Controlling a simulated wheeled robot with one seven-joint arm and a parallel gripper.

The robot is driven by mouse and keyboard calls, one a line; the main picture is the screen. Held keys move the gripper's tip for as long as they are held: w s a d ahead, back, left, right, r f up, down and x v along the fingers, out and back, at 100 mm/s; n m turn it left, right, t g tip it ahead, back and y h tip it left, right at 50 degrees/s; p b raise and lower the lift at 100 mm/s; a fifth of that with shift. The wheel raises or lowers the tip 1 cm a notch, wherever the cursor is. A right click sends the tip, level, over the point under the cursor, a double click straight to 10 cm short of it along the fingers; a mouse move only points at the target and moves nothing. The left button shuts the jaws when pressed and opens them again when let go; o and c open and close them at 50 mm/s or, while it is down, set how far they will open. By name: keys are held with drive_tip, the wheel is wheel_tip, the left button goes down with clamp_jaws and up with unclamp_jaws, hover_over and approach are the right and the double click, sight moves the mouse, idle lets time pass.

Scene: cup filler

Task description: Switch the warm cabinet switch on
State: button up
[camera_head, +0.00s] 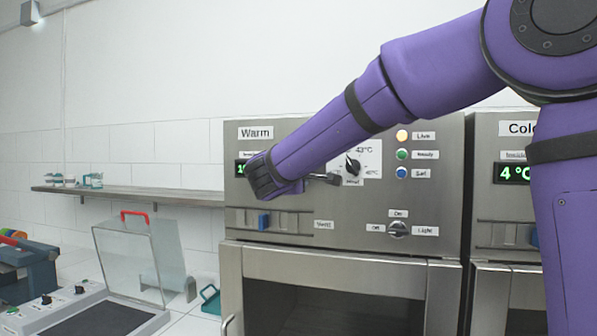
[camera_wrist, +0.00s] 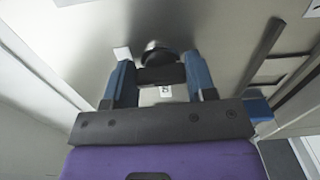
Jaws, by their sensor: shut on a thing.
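The Warm cabinet (camera_head: 345,265) has a steel front panel with a dark temperature dial (camera_head: 352,165). Lower right on it is a knob (camera_head: 398,229) labelled Off, On and Light, which stands clear of my gripper. My gripper (camera_head: 328,179) is at the panel, just left of and below the dial, partly hidden by my purple wrist. In the wrist view my gripper's blue fingers (camera_wrist: 160,68) are shut around a dark knob (camera_wrist: 158,50) on the panel. I cannot tell for sure which control this is. My arm hides part of the panel.
A blue slider (camera_head: 263,221) is low on the left of the panel. The Cold cabinet (camera_head: 497,222) stands close on the right. At left are a shelf (camera_head: 130,195) with small items and a device with a raised clear lid (camera_head: 130,262).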

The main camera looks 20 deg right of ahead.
drive_tip(key=shift+m, duration=0.4)
drive_tip(key=shift+f, duration=0.1)
drive_tip(key=o, duration=0.9)
drive_tip(key=shift+o, duration=0.2)
drive_tip(key=shift+s+a, duration=0.1)
drive_tip(key=v, duration=1)
drive_tip(key=shift+s+a, duration=0.15)
drive_tip(key=shift+s, duration=0.1)
